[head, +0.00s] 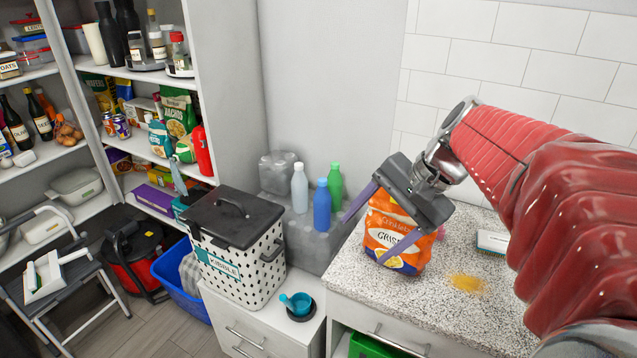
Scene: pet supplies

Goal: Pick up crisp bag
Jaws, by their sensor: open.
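The crisp bag (385,233) is orange with white lettering and stands upright on the speckled countertop (345,268). My gripper (371,242) is open, reaching in from the right. One finger lies across the front of the bag in the picture, and the other extends to the left of its upper part. The gripper's body hides the top of the bag. I cannot tell whether the fingers touch it.
Orange crumbs (466,283) lie right of the bag, near a brush (492,242). A pink item shows just behind the bag. Blue (322,207), green (335,183) and white (299,188) bottles stand left. A dotted kibble bin (240,250) is further left.

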